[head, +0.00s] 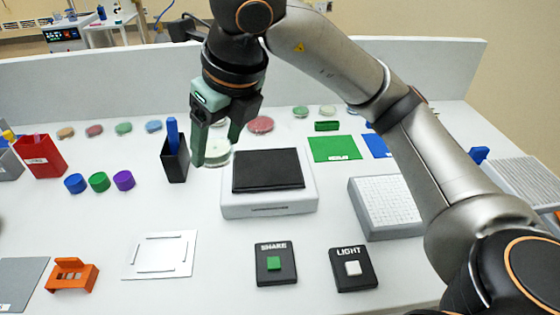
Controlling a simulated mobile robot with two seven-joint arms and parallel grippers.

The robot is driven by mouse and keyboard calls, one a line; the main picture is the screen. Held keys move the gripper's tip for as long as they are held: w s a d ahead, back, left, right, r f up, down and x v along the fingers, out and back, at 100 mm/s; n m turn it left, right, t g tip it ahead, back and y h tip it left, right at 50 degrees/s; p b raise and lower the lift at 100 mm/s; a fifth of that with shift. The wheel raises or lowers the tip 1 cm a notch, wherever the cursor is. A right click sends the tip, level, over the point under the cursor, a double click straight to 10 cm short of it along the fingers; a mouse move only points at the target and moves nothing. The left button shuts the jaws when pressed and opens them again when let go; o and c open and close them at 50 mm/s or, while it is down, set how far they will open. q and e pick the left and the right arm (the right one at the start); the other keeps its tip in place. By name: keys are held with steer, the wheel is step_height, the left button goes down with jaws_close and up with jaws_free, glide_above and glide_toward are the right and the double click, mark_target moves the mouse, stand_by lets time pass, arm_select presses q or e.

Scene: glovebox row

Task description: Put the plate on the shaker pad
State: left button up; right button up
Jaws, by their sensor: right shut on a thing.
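My right gripper (216,148) comes down from the top centre and is shut on a pale, clear round plate (219,157). The fingers hide part of the plate. The shaker is a white box with a flat black pad (268,170) on top. The pad is bare. The held plate is just left of the pad's far left corner in the picture; its height above the bench is hard to tell. My left gripper is not in view.
A black holder (174,160) with a blue item stands close left of my gripper. Several coloured dishes line the back, including a red one (260,124). SHAKE (275,263) and LIGHT (353,269) buttons are in front. A grey rack (385,207) stands right of the shaker.

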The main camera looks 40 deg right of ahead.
steer(key=shift+d+f, duration=0.1)
steer(key=shift+d, duration=0.25)
steer(key=b, duration=0.2)
glide_above(265, 165)
steer(key=s+a, duration=0.4)
step_height(265, 165, down, 4)
steer(key=d+f, duration=0.1)
steer(key=w+d+f, duration=0.1)
steer(key=d+f, duration=0.1)
steer(key=f, duration=0.1)
steer(key=shift+w+d+f, duration=0.1)
steer(key=shift+w, duration=0.3)
steer(key=shift+w+d+f, duration=0.2)
steer(key=shift+d+f, duration=0.15)
steer(key=shift+f, duration=0.05)
steer(key=shift+w+d+f, duration=0.1)
steer(key=shift+d+f, duration=0.05)
steer(key=shift+f, duration=0.8)
steer(key=shift+w+d+f, duration=0.1)
steer(key=shift+f, duration=0.85)
steer(key=shift+f, duration=0.1)
steer(key=o, duration=1.3)
